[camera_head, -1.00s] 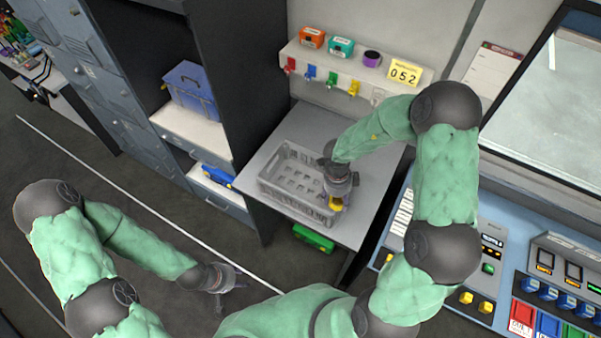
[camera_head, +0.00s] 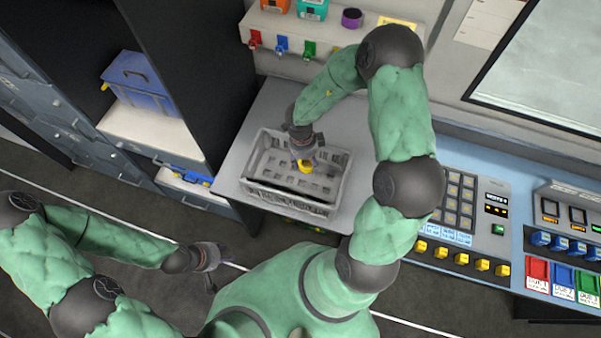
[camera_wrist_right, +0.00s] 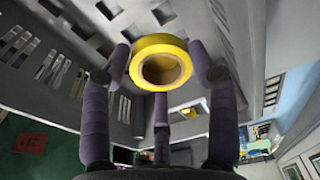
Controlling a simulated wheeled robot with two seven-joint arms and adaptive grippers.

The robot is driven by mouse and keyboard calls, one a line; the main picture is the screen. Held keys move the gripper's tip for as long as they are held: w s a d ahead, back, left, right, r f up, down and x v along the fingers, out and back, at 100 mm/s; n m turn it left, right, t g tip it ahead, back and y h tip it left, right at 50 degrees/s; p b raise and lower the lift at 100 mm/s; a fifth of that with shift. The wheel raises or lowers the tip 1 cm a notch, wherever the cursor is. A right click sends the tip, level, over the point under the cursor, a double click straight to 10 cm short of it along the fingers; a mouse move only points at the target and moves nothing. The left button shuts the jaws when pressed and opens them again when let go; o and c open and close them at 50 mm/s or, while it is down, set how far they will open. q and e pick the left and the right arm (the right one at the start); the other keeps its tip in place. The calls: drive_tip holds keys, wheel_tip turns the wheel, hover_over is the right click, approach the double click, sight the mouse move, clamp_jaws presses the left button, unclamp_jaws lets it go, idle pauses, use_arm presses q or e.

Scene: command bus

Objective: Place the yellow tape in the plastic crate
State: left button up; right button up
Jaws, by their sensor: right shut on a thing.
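The yellow tape (camera_head: 305,166) is a small roll held by my right gripper (camera_head: 304,160), inside the outline of the grey plastic crate (camera_head: 334,183). In the right wrist view the tape (camera_wrist_right: 160,45) sits between the fingertips of my right gripper (camera_wrist_right: 166,75), with its hole facing the camera. Slotted grey crate walls (camera_wrist_right: 60,72) surround it there. Whether the tape touches the crate floor, I cannot tell. My left gripper (camera_head: 210,268) hangs low at the left, over the floor and away from the crate; its fingers are too small to read.
The crate stands on a grey table (camera_head: 262,115). Behind it is a wall shelf (camera_head: 330,42) with hanging coloured keys. A cabinet with a blue box (camera_head: 143,85) is at the left, and a control console (camera_head: 455,215) at the right.

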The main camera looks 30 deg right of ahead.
sight(308, 176)
drive_tip(key=f, duration=0.3)
drive_tip(key=shift+s, duration=0.25)
drive_tip(key=shift+w+f+b, duration=0.15)
drive_tip(key=shift+f+b, duration=0.3)
drive_tip(key=shift+f, duration=0.4)
drive_tip(key=shift+f+b, duration=0.3)
drive_tip(key=shift+f, duration=1)
drive_tip(key=shift+f, duration=0.1)
drive_tip(key=o, duration=1.1)
wheel_tip(308, 176, up, 12)
drive_tip(key=p, duration=0.2)
drive_tip(key=shift+w+a+p, duration=0.4)
drive_tip(key=shift+w+a, duration=0.05)
